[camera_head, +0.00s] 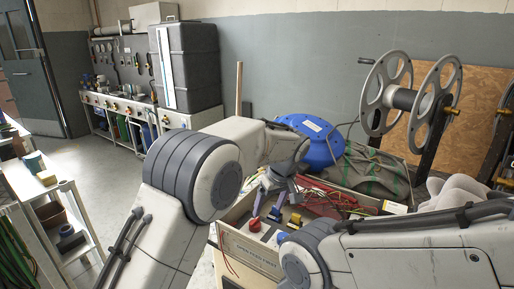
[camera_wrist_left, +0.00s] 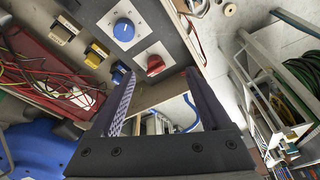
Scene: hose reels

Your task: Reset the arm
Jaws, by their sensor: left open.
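My left gripper (camera_head: 273,208) hangs over the near-left corner of a wooden control box (camera_head: 249,250). Its fingers are spread with nothing between them. In the left wrist view the open fingers (camera_wrist_left: 160,80) point at the panel edge, close to a red knob (camera_wrist_left: 155,65). A blue round knob (camera_wrist_left: 124,29) on a white plate sits beside the red one. The red knob (camera_head: 254,225) and the blue knob (camera_head: 281,237) also show in the head view. Whether a finger touches the panel I cannot tell. My right arm crosses the lower right, but its gripper is out of view.
A blue round container (camera_head: 318,140) and a grey hose reel (camera_head: 408,98) stand behind. A shelf cart (camera_head: 62,205) is at left; open floor (camera_head: 105,165) lies beyond it.

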